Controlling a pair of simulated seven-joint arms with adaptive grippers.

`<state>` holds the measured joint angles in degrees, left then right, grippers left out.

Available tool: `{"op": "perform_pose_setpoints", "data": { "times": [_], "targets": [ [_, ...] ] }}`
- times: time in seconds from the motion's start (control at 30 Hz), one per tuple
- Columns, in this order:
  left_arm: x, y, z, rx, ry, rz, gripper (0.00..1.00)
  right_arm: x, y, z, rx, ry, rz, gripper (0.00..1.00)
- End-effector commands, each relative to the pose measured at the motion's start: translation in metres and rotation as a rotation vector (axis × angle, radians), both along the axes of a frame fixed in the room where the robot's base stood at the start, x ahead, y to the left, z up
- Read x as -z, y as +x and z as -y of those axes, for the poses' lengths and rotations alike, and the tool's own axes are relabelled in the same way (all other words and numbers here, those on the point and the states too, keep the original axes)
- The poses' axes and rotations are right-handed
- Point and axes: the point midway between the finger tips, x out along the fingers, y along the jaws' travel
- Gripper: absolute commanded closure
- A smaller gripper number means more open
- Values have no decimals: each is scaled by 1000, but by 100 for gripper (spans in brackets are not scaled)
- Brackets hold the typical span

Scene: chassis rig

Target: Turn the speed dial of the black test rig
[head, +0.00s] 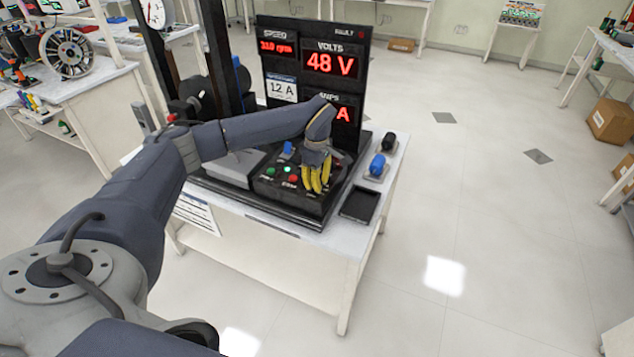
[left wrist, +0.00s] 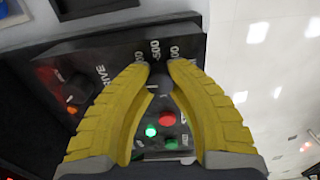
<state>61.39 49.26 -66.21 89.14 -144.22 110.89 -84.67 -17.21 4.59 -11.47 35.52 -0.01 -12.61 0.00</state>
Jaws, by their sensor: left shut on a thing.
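The black test rig (head: 346,75) stands on a white bench, with lit red readouts on its upright panel and a low control box (head: 268,186) in front. My left gripper (head: 316,188) points down onto the right part of that box with its yellow fingers. My right gripper is not in view.
Green and red buttons (left wrist: 167,118) sit close to the fingers, and a DRIVE switch (left wrist: 73,92) is to the left. A blue knob (head: 376,164), a black knob (head: 388,141) and a black tray (head: 358,203) are on the bench's right. Open floor lies beyond.

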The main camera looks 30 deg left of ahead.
Motion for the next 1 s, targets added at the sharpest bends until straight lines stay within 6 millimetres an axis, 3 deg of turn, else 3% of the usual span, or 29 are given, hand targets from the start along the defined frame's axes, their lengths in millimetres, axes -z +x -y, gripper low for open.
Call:
{"op": "perform_pose_setpoints", "data": {
  "times": [1.0],
  "targets": [
    [0, 0, 0, -938, 1, 0, 100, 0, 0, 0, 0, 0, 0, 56]
  ]
}}
